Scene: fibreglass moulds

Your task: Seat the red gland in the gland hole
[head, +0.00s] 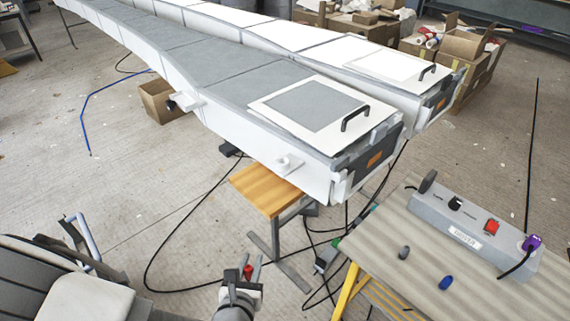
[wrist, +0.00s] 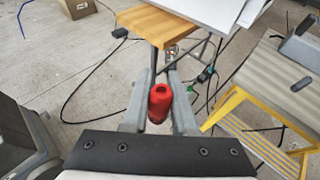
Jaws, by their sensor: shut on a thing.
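My gripper (head: 251,264) is shut on the red gland (head: 248,272), in front of the wooden stool. In the wrist view the red gland (wrist: 160,100) stands between the two grey fingers, its round open end showing. The grey control box (head: 468,235), with a red switch (head: 491,227), sits on the workbench to the right, well apart from my gripper. A purple gland (head: 532,243) with a black cable is at the box's right end. I cannot make out an empty gland hole on the box from here.
A grey gland (head: 404,252) and a blue gland (head: 446,283) lie on the workbench (head: 385,235). Long white moulds (head: 290,140) extend above the wooden stool (head: 262,188). Black cables (head: 152,275) cross the floor. A yellow step frame (wrist: 225,110) stands at the bench's left.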

